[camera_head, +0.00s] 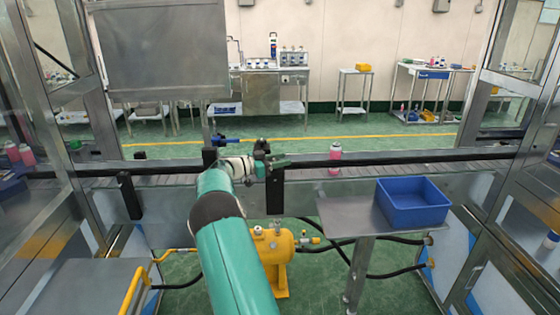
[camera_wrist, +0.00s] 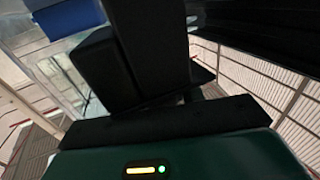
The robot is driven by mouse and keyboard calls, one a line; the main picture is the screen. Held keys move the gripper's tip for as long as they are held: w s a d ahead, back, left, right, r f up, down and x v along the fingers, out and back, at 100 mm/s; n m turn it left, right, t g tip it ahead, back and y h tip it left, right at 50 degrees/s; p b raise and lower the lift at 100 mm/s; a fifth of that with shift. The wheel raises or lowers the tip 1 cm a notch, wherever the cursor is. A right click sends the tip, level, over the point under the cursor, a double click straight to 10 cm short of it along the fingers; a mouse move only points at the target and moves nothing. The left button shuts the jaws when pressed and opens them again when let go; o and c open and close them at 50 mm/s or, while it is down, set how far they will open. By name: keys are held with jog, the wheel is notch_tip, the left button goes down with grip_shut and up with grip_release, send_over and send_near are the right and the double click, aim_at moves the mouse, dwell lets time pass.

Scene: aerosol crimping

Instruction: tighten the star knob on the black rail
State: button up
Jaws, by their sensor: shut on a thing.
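In the wrist view my gripper's dark fingers (camera_wrist: 128,62) fill the middle, close together. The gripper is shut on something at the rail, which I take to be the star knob. The knob itself is hidden by the fingers and wrist, so its shape and turn cannot be told.
A blue bin (camera_head: 412,203) stands on a small metal table (camera_head: 345,218) at right. A yellow tank (camera_head: 272,255) with black hoses stands below. Metal frame posts close both sides.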

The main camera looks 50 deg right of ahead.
jog(key=o, duration=1)
jog(key=v, duration=0.7)
jog(key=shift+w+a, duration=0.1)
jog(key=shift+a, duration=0.1)
